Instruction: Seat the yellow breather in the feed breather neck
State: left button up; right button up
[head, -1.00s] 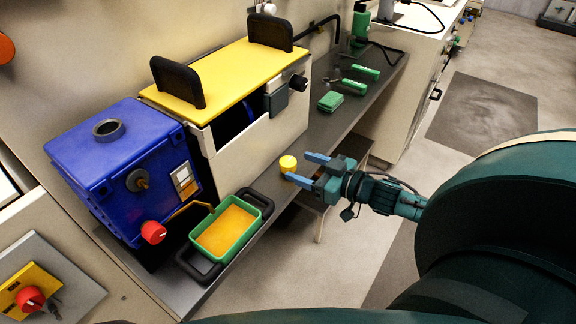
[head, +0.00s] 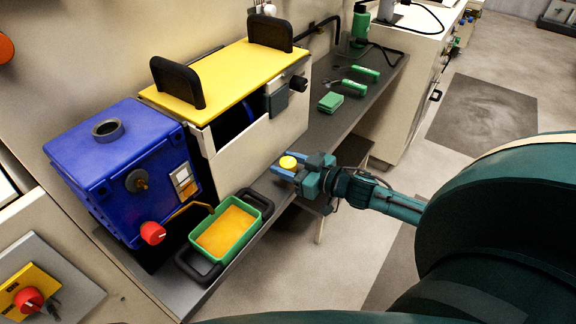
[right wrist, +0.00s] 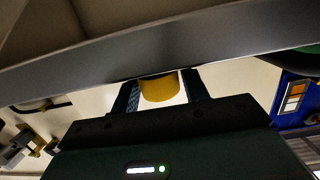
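The yellow breather (head: 288,162) is a small yellow cylinder at the front edge of the grey bench. My right gripper (head: 293,167) is at it, with one blue finger on each side. In the right wrist view the breather (right wrist: 159,88) sits between the two dark fingers (right wrist: 161,92), with narrow gaps beside it, so the gripper looks open. The grey ring on top of the blue hopper (head: 60,150) appears to be the feed breather neck (head: 107,128); its hole is clear. My left gripper is not in view.
A green tray (head: 259,209) with orange contents and black handles stands left of the breather. A cream machine with a yellow lid (head: 225,75) stands behind. A green block (head: 331,102) and green-handled tools lie further right on the bench.

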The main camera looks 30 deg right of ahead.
jog(key=c, duration=0.6)
jog(key=shift+r, duration=0.15)
pick_arm(q)
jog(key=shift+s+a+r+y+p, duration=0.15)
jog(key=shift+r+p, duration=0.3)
jog(key=shift+p, duration=0.55)
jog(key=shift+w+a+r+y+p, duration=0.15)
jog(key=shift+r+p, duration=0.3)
jog(key=shift+p, duration=0.5)
pick_arm(e)
jog(key=shift+r, duration=13.85)
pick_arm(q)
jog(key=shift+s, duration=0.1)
